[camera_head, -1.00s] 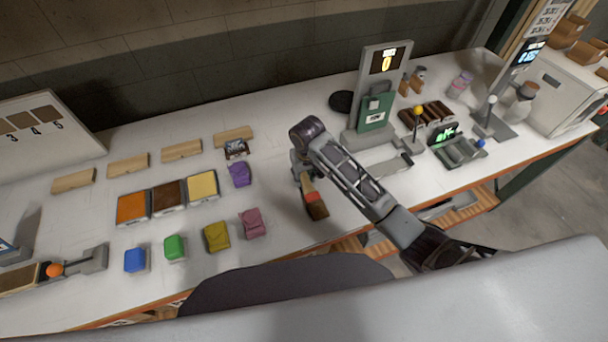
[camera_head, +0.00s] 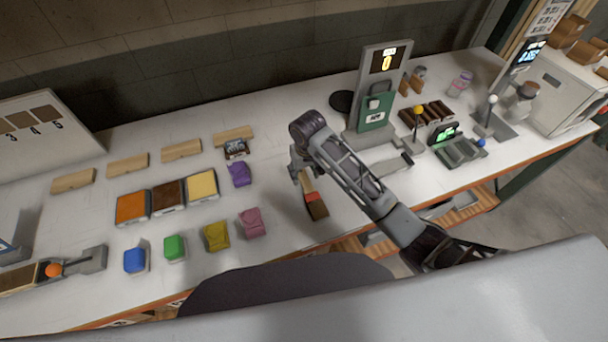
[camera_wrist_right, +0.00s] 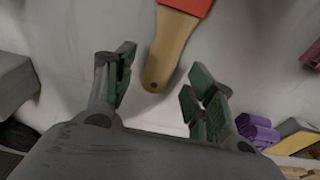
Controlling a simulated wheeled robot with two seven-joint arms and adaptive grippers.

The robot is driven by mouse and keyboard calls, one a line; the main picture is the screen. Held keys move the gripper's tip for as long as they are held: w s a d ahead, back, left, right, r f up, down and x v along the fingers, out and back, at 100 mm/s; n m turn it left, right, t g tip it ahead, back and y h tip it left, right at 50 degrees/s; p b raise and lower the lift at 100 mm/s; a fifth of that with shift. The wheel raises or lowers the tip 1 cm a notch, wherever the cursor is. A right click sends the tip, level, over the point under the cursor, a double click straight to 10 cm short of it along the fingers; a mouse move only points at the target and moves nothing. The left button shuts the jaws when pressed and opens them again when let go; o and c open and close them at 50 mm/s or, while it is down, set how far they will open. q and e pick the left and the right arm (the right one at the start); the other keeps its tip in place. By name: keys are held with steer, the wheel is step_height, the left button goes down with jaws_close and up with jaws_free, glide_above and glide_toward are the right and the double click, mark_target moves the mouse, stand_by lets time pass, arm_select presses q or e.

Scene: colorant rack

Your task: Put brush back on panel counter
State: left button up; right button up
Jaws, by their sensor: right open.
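The brush (camera_head: 314,203), with a wooden handle, a red band and dark brown bristles, lies on the white counter (camera_head: 345,215) in the head view, its bristle end toward the front edge. My right gripper (camera_head: 299,176) is at the handle end. In the right wrist view my right gripper (camera_wrist_right: 160,90) is open, its green-padded fingers spread wide. The brush handle (camera_wrist_right: 168,55) lies between and beyond the fingertips, apart from both pads. Part of the handle is hidden by the gripper in the head view. My left gripper is not in view.
Purple (camera_head: 240,174) and pink (camera_head: 251,222) blocks lie left of the brush. Orange, brown and yellow trays (camera_head: 202,185) sit farther left. A green-panelled stand (camera_head: 375,108) and a lever device (camera_head: 417,130) stand to the right. Counter around the brush is clear.

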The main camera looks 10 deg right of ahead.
step_height(320, 180, up, 10)
steer(key=s, duration=0.1)
stand_by(0.4)
steer(key=shift+s+d, duration=0.1)
stand_by(0.4)
